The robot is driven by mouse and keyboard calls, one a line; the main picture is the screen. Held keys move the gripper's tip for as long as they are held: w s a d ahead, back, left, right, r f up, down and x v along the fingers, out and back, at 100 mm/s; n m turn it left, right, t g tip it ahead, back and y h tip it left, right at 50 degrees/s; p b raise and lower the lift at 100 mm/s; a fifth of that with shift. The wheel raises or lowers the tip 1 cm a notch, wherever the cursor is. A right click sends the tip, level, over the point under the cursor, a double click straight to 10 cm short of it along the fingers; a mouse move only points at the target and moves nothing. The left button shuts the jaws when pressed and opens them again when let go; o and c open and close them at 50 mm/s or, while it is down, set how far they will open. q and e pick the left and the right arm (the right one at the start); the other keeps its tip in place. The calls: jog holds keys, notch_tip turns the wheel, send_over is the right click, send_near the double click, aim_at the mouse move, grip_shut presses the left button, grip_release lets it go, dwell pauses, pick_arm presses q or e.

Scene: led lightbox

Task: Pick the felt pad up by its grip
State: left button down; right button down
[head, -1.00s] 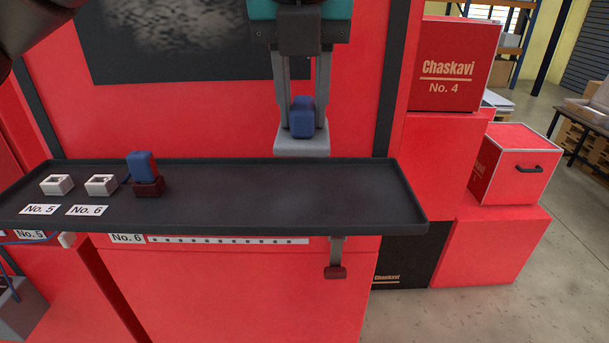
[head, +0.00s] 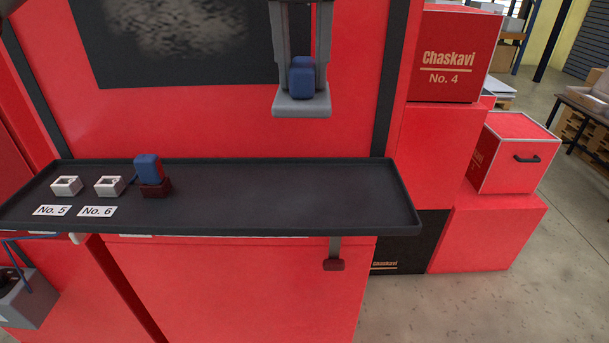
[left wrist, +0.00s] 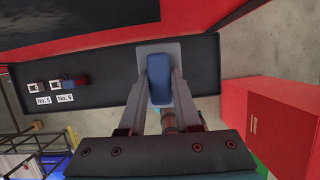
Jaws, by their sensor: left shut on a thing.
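The felt pad (head: 300,107) is a flat grey plate with a blue block grip (head: 303,76) on top. In the head view it hangs level in the air above the back edge of the dark tray shelf (head: 290,195), clear of it. My left gripper (head: 302,88) points down, its two grey fingers shut on the grip from either side. The left wrist view also shows the blue grip (left wrist: 159,78) between the fingers, with the grey plate (left wrist: 158,47) beyond it. My right gripper is not in view.
On the shelf's left stand two white sockets (head: 66,186) (head: 109,186) behind labels No. 5 and No. 6. Beside them a blue block (head: 148,168) sits in a dark red holder (head: 157,189). The shelf's right half is bare. Red Chaskavi boxes (head: 443,60) stand at right.

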aim_at(303, 59)
pick_arm(q)
jog(key=shift+r+p, duration=0.65)
jog(key=shift+r, duration=0.6)
jog(key=shift+r+p, duration=0.3)
jog(key=shift+r, duration=3.7)
